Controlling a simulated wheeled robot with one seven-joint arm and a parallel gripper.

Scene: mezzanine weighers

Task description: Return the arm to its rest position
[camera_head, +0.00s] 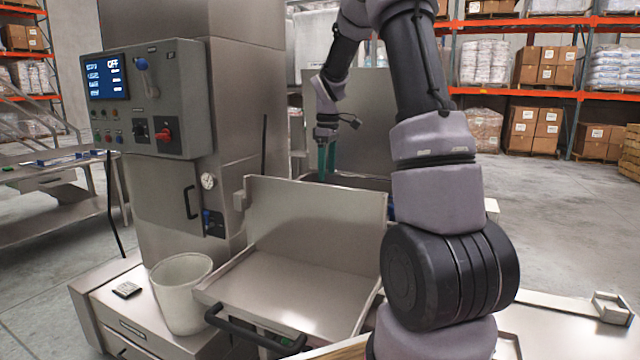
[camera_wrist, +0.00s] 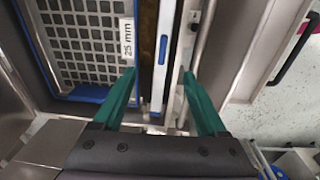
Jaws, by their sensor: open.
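My arm reaches up and over in the head view, with my gripper (camera_head: 326,160) pointing down behind the upright panel of a steel tray. In the wrist view, the two green fingers of my gripper (camera_wrist: 160,75) stand well apart, with nothing held between them. Below them are a sieve screen (camera_wrist: 85,45) with a blue edge and a "25 mm" label, and a narrow slot beside it. I cannot tell how far the fingertips are above these.
A steel tray (camera_head: 290,285) with a black handle lies in front. A white bucket (camera_head: 181,295) stands left of it. A control panel (camera_head: 145,98) with a lit screen is mounted on the steel cabinet. Pallet racks (camera_head: 545,95) stand behind; open floor (camera_head: 570,220) lies right.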

